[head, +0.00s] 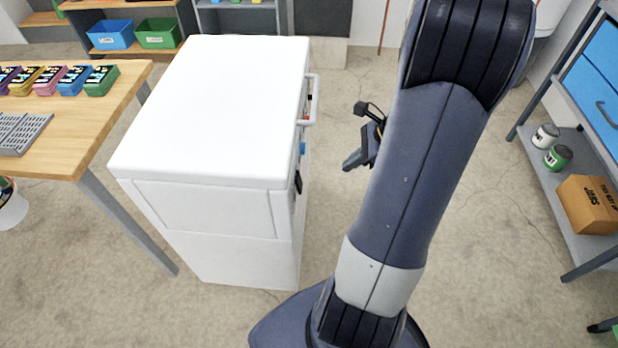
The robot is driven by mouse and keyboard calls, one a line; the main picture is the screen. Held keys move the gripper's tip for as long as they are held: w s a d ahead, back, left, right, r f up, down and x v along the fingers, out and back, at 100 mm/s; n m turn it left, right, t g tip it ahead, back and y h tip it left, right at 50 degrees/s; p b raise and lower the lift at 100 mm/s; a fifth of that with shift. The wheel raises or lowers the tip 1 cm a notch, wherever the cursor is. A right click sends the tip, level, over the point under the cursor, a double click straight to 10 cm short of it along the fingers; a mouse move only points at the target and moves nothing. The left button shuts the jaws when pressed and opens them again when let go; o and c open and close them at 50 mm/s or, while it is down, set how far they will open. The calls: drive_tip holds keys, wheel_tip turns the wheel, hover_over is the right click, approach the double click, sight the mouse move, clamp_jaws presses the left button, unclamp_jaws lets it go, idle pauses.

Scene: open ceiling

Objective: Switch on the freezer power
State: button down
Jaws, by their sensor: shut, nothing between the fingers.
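The freezer (205,108) is a white chest with a flat shut lid, left of the middle in the head view. Its right face is seen at a steep angle. On that face are a light handle (313,100), a small blue part (303,148) and a dark part (298,182) below it; I cannot tell which is the power switch or how it is set. My gripper (350,165) is shut and empty, to the right of the freezer's right face and apart from it in the picture. My arm hides part of the gripper's far side.
A wooden table (75,135) with coloured boxes (60,80) and a grey rack (22,130) stands left of the freezer. A shelf unit (570,180) with cans and a cardboard box (588,203) stands at the right. Bare concrete floor lies between freezer and shelf.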

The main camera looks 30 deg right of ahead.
sight(299, 182)
drive_tip(key=a+b+x, duration=0.1)
drive_tip(key=x, duration=0.5)
drive_tip(key=w+a+r+b+x, duration=0.1)
drive_tip(key=b+x, duration=0.1)
drive_tip(key=x, duration=0.4)
drive_tip(key=shift+w, duration=0.25)
drive_tip(key=shift+a, duration=0.1)
drive_tip(key=shift+w+a+f+y+b, duration=0.1)
drive_tip(key=shift+a+f+y+b, duration=0.1)
drive_tip(key=shift+y+b, duration=0.35)
drive_tip(key=shift+r, duration=0.1)
